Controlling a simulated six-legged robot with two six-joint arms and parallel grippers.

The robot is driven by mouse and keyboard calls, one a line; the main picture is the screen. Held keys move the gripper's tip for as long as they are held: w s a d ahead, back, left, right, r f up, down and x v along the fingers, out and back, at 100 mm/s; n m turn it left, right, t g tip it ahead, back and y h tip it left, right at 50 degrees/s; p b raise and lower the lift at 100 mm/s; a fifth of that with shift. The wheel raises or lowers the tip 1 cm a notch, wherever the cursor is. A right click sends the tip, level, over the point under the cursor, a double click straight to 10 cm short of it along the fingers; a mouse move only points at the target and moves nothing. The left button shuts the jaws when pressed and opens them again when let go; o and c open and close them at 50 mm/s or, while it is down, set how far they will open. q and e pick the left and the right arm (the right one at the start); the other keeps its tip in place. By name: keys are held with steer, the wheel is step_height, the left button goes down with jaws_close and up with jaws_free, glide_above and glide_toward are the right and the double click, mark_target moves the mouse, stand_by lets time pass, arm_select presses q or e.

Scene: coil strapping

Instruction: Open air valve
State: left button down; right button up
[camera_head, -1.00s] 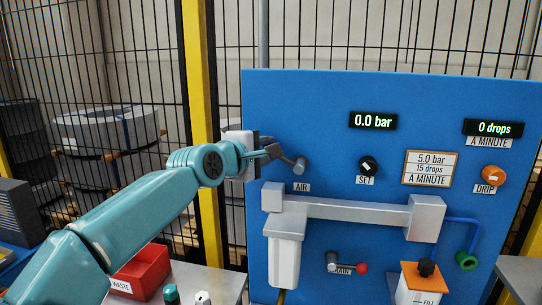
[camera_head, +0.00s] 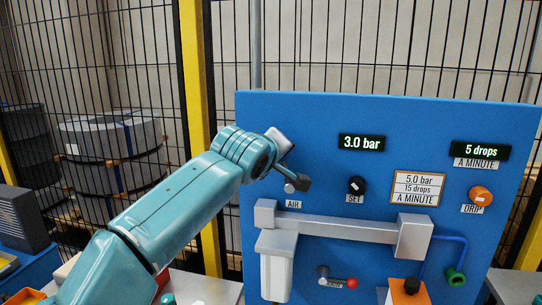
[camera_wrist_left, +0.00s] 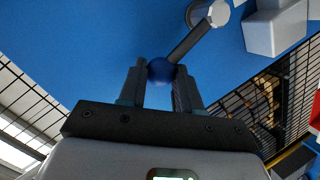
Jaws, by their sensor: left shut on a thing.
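The air valve's grey hub (camera_head: 290,188) sits on the blue panel (camera_head: 330,270), above the AIR label. In the left wrist view its grey lever (camera_wrist_left: 190,43) runs from the hub (camera_wrist_left: 217,13) to a blue ball knob (camera_wrist_left: 160,70). My left gripper (camera_wrist_left: 160,82) is shut on this knob, one finger on each side. In the head view the gripper (camera_head: 302,182) is beside the hub and hides most of the lever and the knob. The pressure display (camera_head: 362,143) reads 3.0 bar, and the drip display (camera_head: 480,150) reads 5 drops.
A black SET knob (camera_head: 356,186) and an orange DRIP knob (camera_head: 480,196) are to the right. Below are a grey pipe block (camera_head: 340,228) and a red-tipped drain lever (camera_head: 338,281). A yellow post (camera_head: 194,90) and mesh fence stand behind.

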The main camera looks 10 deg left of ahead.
arm_select(q)
steer(key=shift+d+m+y, duration=0.5)
steer(key=shift+d+m, duration=0.5)
steer(key=shift+d, duration=0.25)
steer(key=shift+f, duration=0.15)
steer(key=c, duration=1.2)
jaws_free()
steer(key=o, duration=0.4)
steer(key=shift+d, duration=0.15)
steer(key=shift+r, duration=0.2)
